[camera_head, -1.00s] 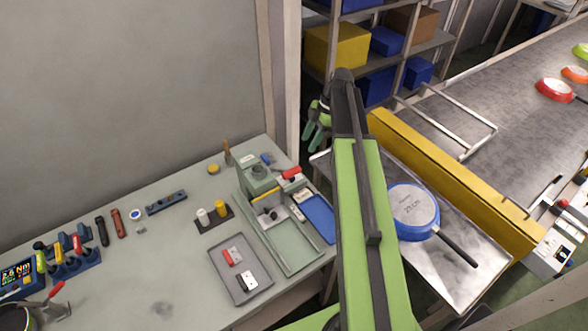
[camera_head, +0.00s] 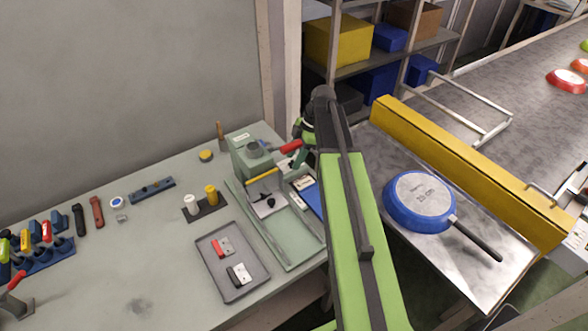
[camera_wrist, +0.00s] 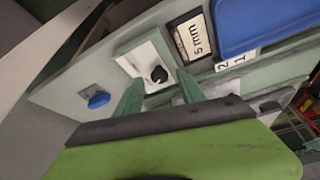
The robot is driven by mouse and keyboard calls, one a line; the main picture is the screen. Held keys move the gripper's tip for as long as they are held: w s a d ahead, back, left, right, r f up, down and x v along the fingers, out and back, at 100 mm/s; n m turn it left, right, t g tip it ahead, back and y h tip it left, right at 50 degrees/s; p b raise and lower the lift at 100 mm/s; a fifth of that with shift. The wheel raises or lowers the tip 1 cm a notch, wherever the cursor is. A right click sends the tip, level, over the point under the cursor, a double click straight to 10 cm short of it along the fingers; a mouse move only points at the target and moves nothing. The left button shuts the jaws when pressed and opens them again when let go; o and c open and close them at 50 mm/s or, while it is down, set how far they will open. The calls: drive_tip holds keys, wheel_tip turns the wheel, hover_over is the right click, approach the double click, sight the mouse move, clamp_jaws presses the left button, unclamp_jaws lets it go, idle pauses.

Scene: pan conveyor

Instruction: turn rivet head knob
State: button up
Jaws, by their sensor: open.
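The green riveting machine (camera_head: 252,160) stands on the bench, with a red-handled lever at its side. A blue knob (camera_wrist: 98,100) is on the same green panel to the left. In the head view my gripper (camera_head: 300,142) is at the machine's right side, partly hidden by my arm.
A grey tray (camera_head: 232,290) with red and black parts lies in front of the machine. A blue tray (camera_wrist: 245,25) is close to the fingers. A blue pan (camera_head: 420,200) rests on the metal table at right, beside a yellow barrier (camera_head: 465,165).

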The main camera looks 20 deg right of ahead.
drive_tip(key=shift+a+f, duration=0.15)
drive_tip(key=shift+f, duration=0.1)
drive_tip(key=shift+c, duration=0.4)
clamp_jaws()
drive_tip(key=shift+a, duration=0.1)
drive_tip(key=m, duration=0.2)
drive_tip(key=m+t, duration=0.2)
drive_tip(key=m, duration=0.1)
drive_tip(key=shift+s+m+h, duration=0.3)
drive_tip(key=shift+s, duration=0.05)
drive_tip(key=m+h, duration=0.1)
drive_tip(key=m, duration=0.2)
drive_tip(key=m+t, duration=0.1)
drive_tip(key=m, duration=0.2)
drive_tip(key=shift+a+f+t+h, duration=0.1)
drive_tip(key=shift+t+h, duration=0.2)
drive_tip(key=shift+h, duration=0.1)
drive_tip(key=shift+m, duration=0.3)
